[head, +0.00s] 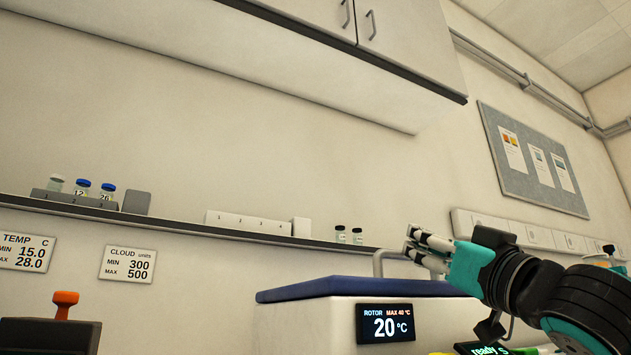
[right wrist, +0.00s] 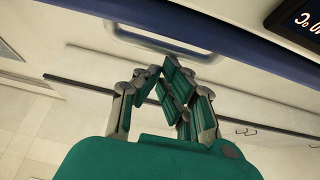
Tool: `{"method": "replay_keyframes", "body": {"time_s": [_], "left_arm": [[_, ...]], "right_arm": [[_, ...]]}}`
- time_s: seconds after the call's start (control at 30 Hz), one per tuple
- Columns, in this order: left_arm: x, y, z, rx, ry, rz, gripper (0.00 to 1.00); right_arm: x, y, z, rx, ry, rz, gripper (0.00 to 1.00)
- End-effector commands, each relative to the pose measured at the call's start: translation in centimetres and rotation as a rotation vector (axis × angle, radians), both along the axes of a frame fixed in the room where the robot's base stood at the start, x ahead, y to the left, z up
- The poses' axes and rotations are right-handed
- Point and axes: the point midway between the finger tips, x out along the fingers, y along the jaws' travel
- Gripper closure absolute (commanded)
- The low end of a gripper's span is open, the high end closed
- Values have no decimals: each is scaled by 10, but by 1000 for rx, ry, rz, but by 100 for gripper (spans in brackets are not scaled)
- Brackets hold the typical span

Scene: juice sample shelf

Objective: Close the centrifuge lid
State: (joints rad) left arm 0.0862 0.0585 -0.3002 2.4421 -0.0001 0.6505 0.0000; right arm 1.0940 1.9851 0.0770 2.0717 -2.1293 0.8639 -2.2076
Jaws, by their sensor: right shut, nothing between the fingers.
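The centrifuge (head: 290,330) is a white box at the bottom centre of the head view. Its dark blue lid (head: 350,287) lies flat along the top; I cannot tell whether it is fully seated. A grey arched handle (head: 378,262) rises above the lid. My right gripper (head: 420,243) is shut and empty, just right of the handle in the picture. In the right wrist view, its fingers (right wrist: 170,85) are in front of the blue lid edge (right wrist: 195,25) and the pale handle (right wrist: 150,38). My left gripper is out of view.
A display (head: 391,323) on the centrifuge front reads 20 °C. Behind, a wall shelf (head: 180,228) holds capped vials (head: 82,188) in a rack, a white numbered rack (head: 250,222) and two small vials (head: 348,235). An orange-topped lever (head: 65,299) stands at lower left.

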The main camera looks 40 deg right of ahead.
Motion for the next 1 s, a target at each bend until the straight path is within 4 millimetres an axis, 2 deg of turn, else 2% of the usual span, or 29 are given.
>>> {"method": "replay_keyframes", "body": {"time_s": [0.03,0.57,0.77,1.0], "left_arm": [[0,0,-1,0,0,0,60],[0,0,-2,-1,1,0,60],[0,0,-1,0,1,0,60],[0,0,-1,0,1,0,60]], "right_arm": [[8,0,-9,8,27,3,100],[5,2,-11,8,27,4,100],[-19,9,-18,3,13,3,100],[-60,21,-35,-2,2,-1,100]]}}
